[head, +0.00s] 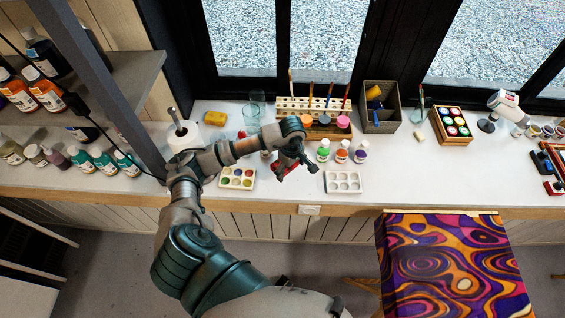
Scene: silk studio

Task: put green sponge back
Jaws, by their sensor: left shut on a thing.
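My left gripper (296,175) is over the counter, between the palette with colours and the empty palette. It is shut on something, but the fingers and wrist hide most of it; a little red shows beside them. I cannot make out a green sponge anywhere. A wooden rack (322,131) behind the gripper holds upright brushes, with a round orange piece (305,121) and a round pink piece (343,122) at its front. A yellow sponge (215,118) lies at the back left. My right gripper is out of view.
A colour palette (237,177) and an empty white palette (343,182) lie near the counter's front edge. Small bottles (342,152) stand before the rack. A grey bin (381,107), a cream block (419,136) and a paint box (453,126) are further right. A patterned cloth (450,265) hangs in front.

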